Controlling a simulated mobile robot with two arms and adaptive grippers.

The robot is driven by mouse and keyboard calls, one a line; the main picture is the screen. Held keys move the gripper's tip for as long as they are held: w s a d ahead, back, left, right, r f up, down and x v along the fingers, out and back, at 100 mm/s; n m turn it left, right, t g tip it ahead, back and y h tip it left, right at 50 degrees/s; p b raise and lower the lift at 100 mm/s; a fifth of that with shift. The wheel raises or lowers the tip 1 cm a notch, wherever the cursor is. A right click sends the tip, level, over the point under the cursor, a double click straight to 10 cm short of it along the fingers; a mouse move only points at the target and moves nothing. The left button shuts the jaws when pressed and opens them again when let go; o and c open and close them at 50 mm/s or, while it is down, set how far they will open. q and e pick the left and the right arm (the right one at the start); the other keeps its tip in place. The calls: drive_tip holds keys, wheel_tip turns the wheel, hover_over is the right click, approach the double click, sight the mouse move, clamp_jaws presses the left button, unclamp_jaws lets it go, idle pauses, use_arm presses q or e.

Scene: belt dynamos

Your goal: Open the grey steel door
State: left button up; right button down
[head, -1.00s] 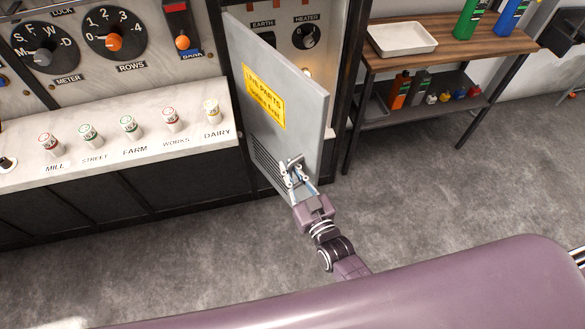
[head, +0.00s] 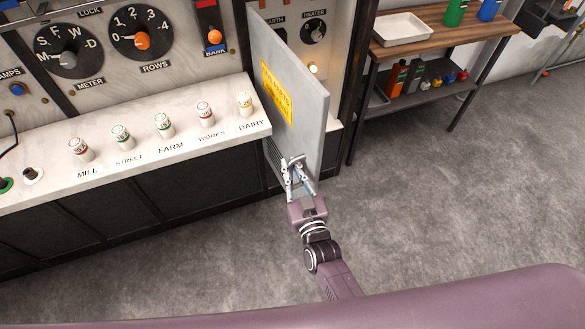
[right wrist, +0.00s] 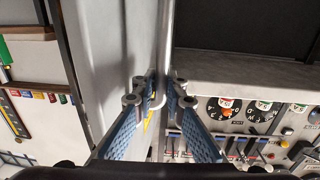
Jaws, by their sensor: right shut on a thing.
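The grey steel door (head: 308,115) stands partly open, swung out from the panel, with a yellow warning label (head: 277,92) on its face. My right gripper (head: 297,168) is shut on the door low down near its free edge. In the right wrist view the door (right wrist: 115,45) runs up from between the fingers of the gripper (right wrist: 157,100). A small pale curved piece shows between the fingertips; I cannot tell how much of it is gripped. Behind the door, a heater knob (head: 313,31) and a lit lamp (head: 314,69) show. My left gripper is out of view.
A marble counter (head: 45,194) with several labelled fuses stands left of the door, below a panel of dials (head: 142,33). A wooden-topped shelf unit (head: 440,37) with a white tray (head: 403,29) stands at the right. The grey floor (head: 430,190) in front is clear.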

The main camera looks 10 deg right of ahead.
idle(0.3)
drive_tip(key=c, duration=2)
unclamp_jaws()
drive_tip(key=shift+o, duration=0.2)
drive_tip(key=s+d, duration=0.2)
drive_tip(key=s, duration=0.9)
drive_tip(key=shift+s, duration=0.4)
